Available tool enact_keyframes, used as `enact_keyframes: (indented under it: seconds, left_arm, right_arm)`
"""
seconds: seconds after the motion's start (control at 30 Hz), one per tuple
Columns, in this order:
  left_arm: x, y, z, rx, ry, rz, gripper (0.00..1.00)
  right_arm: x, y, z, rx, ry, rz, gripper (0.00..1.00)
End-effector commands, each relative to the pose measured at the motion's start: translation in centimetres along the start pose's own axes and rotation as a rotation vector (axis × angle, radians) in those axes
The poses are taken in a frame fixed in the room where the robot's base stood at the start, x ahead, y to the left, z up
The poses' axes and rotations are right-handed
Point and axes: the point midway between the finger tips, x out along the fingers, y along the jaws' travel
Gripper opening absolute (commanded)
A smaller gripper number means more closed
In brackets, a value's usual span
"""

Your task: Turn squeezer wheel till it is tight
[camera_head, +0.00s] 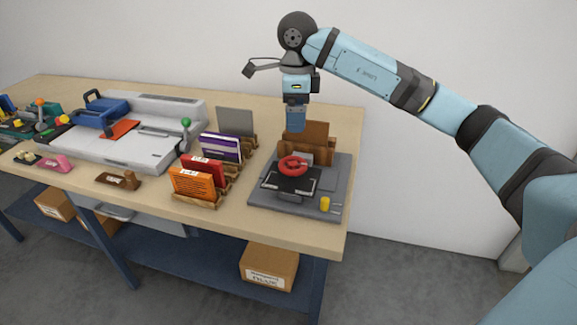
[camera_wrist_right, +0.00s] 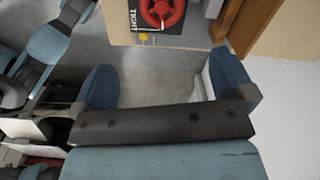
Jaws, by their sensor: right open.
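The squeezer stands at the right end of the bench, with a grey base (camera_head: 262,201), a dark plate (camera_head: 290,183) and a red wheel (camera_head: 283,164) on top. In the right wrist view the red wheel (camera_wrist_right: 181,12) is at the top edge, partly cut off, beside a dark strip lettered "TIGHT" (camera_wrist_right: 134,12). My right gripper (camera_head: 295,128) points down above the wheel in the head view, apart from it. Its fingers are spread with nothing between them in the wrist view (camera_wrist_right: 163,62). My left gripper is not in view.
A wooden holder (camera_head: 320,148) stands just behind the wheel. Racks of orange, red and purple booklets (camera_head: 192,185) stand to its left. A yellow knob (camera_head: 325,203) is at the base's front right. A large grey machine (camera_head: 150,150) fills the bench further left.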

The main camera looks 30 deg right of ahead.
Motion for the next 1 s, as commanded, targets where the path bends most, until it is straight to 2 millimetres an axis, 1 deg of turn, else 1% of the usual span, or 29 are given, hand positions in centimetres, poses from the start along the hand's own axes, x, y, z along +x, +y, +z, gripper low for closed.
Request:
enact_keyframes:
  seconds: [0.07, 0.17, 0.27, 0.6, 0.7, 0.83, 1.0]
  left_arm:
    - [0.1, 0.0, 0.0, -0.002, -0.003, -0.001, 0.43]
    - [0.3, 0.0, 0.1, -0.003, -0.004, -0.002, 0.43]
    - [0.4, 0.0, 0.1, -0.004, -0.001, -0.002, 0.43]
    - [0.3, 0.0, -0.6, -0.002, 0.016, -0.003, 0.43]
    - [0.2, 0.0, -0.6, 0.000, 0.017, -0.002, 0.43]
    - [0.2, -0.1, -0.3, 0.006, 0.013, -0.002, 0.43]
    - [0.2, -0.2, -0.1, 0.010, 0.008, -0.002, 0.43]
  right_arm:
    - [0.1, -0.3, -0.1, 0.011, 0.008, -0.003, 1.00]
    - [0.8, -0.4, -0.1, 0.014, 0.011, -0.003, 1.00]
    - [2.3, -0.3, -0.2, 0.014, 0.011, -0.002, 1.00]
    - [9.4, -0.3, -0.2, 0.012, 0.011, -0.001, 1.00]
    - [11.2, -0.3, -0.2, 0.012, 0.010, -0.001, 1.00]
    - [12.8, -0.3, -0.2, 0.013, 0.008, -0.002, 1.00]
    - [13.7, -0.4, -0.2, 0.013, 0.008, -0.004, 1.00]
